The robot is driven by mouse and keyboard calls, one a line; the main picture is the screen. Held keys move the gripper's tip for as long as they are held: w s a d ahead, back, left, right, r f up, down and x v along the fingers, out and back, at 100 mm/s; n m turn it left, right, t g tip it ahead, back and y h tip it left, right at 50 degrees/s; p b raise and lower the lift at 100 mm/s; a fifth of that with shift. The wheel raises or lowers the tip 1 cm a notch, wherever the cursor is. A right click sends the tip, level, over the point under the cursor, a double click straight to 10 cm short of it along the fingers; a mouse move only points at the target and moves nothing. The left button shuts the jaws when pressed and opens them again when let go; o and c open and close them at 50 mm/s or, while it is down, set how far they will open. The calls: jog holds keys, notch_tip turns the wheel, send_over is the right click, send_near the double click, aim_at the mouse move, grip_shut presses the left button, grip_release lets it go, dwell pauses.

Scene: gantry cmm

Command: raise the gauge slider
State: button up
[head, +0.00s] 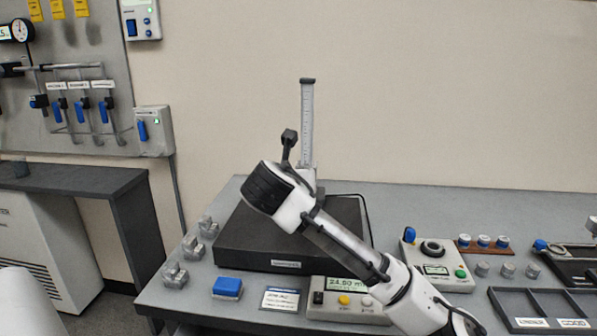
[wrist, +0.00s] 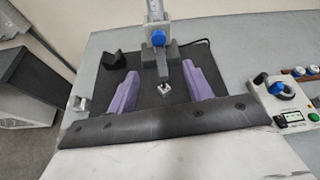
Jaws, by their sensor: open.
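The height gauge stands on a dark plate (head: 235,245), its pale graduated column (head: 307,125) upright; the column's lower part also shows in the wrist view (wrist: 155,12). In the wrist view the gauge slider (wrist: 159,52) sits low on the column. It has a blue knob (wrist: 158,38) and a dark arm reaching down to a small pale tip (wrist: 165,88). My gripper (wrist: 160,70) is open, its two purple fingers apart on either side of the slider's arm in the picture. No contact is visible. In the head view my arm hides the fingers and most of the slider.
A small black block (wrist: 115,60) is on the plate, left of the fingers. A readout box (head: 345,285) showing about 24.50 stands in front, with a blue block (head: 228,287) to its left. A control box (head: 436,262) is at right.

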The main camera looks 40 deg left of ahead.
jog(key=p+x, duration=0.2)
jog(key=x, duration=1.2)
jog(key=shift+a+r, duration=0.1)
jog(key=shift+a, duration=0.1)
grip_shut()
